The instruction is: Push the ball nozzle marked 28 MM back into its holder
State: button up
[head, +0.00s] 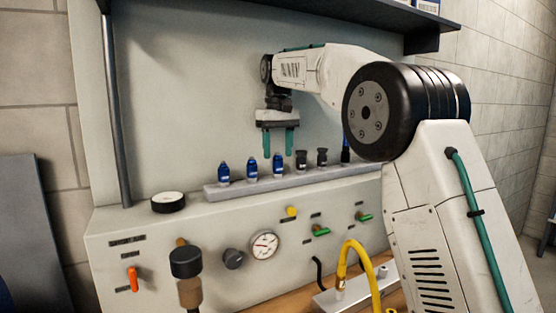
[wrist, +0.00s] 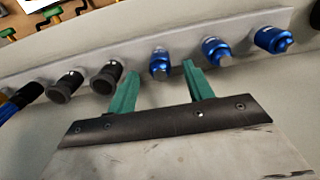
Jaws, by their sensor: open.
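A pale grey holder rail (head: 330,176) on top of the cabinet carries a row of nozzles. Three blue nozzles stand at its left: the outer left one (head: 224,172), the middle one (head: 252,168) and the inner one (head: 278,166). No 28 MM mark is readable, so I cannot tell which nozzle bears it. My gripper (head: 278,154) points down, open and empty, just above the inner blue nozzle. In the wrist view this nozzle (wrist: 161,66) shows between the green fingertips, beyond them. The holder sockets are mostly hidden by the nozzles.
Two black nozzles (head: 301,160) (head: 322,157) stand close right of my gripper. A dark blue piece (head: 346,151) stands further right, partly behind my arm. A shelf (head: 370,12) hangs above.

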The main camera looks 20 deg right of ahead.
jog(key=shift+r, duration=1.95)
jog(key=shift+w, duration=0.15)
notch_tip(320, 180, down, 4)
jog(key=shift+w+f, duration=0.1)
jog(key=shift+f, duration=0.1)
jog(key=shift+s+f+m, duration=0.3)
jog(key=shift+s+f, duration=0.45)
jog(key=shift+f, duration=0.1)
jog(key=s+d+f, duration=0.1)
jog(key=s+f, duration=0.4)
jog(key=s, duration=1)
jog(key=s+d+f+m+t, duration=0.1)
jog(key=s+f, duration=0.4)
jog(key=s, duration=1)
jog(key=s+d+f, duration=0.1)
jog(key=s+f, duration=0.4)
jog(key=s, duration=1)
jog(key=shift+f+m, duration=0.2)
jog(key=shift+m, duration=0.1)
